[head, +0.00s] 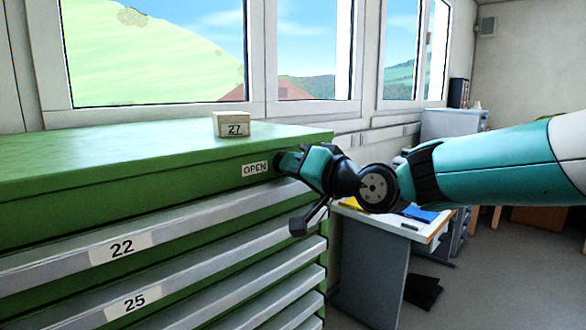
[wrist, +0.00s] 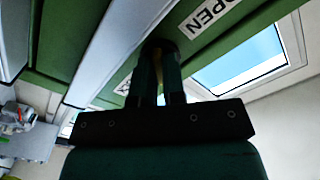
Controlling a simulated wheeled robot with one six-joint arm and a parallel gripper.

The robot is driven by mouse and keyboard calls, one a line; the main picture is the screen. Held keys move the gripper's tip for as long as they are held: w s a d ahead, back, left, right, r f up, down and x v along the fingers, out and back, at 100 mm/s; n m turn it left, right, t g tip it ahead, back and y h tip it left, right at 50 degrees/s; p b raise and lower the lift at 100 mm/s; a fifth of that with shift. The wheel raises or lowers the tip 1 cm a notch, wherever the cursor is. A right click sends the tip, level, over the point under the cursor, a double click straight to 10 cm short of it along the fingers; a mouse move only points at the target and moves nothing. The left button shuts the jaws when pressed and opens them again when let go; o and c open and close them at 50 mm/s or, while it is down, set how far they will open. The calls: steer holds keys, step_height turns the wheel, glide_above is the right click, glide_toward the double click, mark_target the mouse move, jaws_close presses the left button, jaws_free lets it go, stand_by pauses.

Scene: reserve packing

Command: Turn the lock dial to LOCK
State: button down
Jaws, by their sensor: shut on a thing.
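The lock dial shows in the wrist view as a dark round knob (wrist: 158,45) on the green cabinet front. My gripper (head: 284,163) reaches the upper right of that front in the head view and hides most of the dial. In the wrist view its two fingers (wrist: 158,68) are shut on the dial, one on each side. A white OPEN label (head: 255,169) sits just left of the dial; it also shows in the wrist view (wrist: 208,19). Part of another white label (wrist: 123,86) shows beside the fingers, its text hidden. I cannot tell where the dial points.
The green drawer cabinet (head: 120,160) has grey drawer fronts labelled 22 (head: 121,247) and 25 (head: 135,301). A small box marked 27 (head: 232,124) stands on its top. A desk (head: 385,223) stands behind, to the right.

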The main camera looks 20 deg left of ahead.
steer(key=shift+w+d+r+m, duration=0.1)
steer(key=shift+r+m, duration=0.05)
steer(key=shift+m, duration=0.55)
steer(key=c, duration=1.5)
jaws_free()
steer(key=shift+b+v, duration=3.4)
steer(key=shift+v, duration=5.3)
